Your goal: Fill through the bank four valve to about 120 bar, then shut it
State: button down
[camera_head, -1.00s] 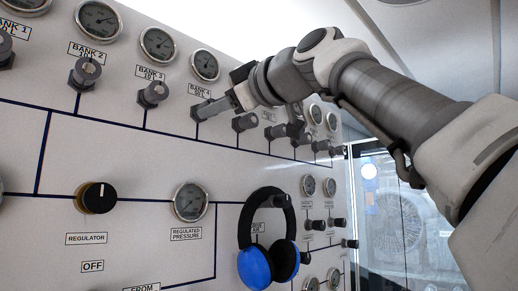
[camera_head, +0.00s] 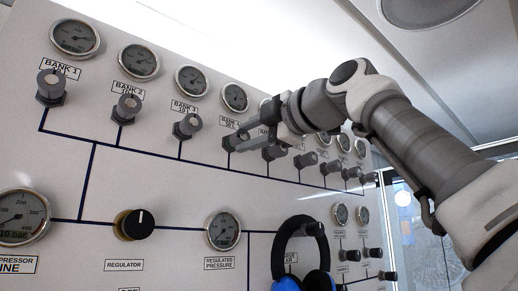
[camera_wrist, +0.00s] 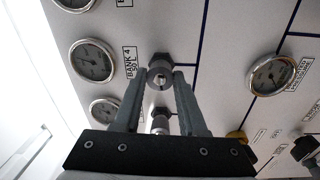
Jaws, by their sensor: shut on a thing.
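The bank four valve (camera_head: 231,143) is a small grey knob on the panel, below the label BANK 4. In the wrist view its knob (camera_wrist: 160,73) sits between my fingertips. My gripper (camera_head: 242,142) is shut on that knob, coming from the right; it also shows in the wrist view (camera_wrist: 160,80). The bank four gauge (camera_head: 235,97) is above the valve, and also beside the label in the wrist view (camera_wrist: 92,60). Its needle is too small to read exactly. The fingers partly cover the valve in the head view.
Similar valves stand close on both sides, with bank three (camera_head: 187,126) to the left and another (camera_head: 274,152) to the right. Below are a black regulator knob (camera_head: 134,225), a regulated pressure gauge (camera_head: 223,230) and a blue-and-black headset (camera_head: 300,240) hanging on the panel.

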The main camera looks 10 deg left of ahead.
jog(key=shift+n, duration=0.3)
jog(key=shift+c, duration=2.3)
grip_release()
jog(key=b+v, duration=0.5)
jog(key=v, duration=1.2)
jog(key=shift+d, duration=0.2)
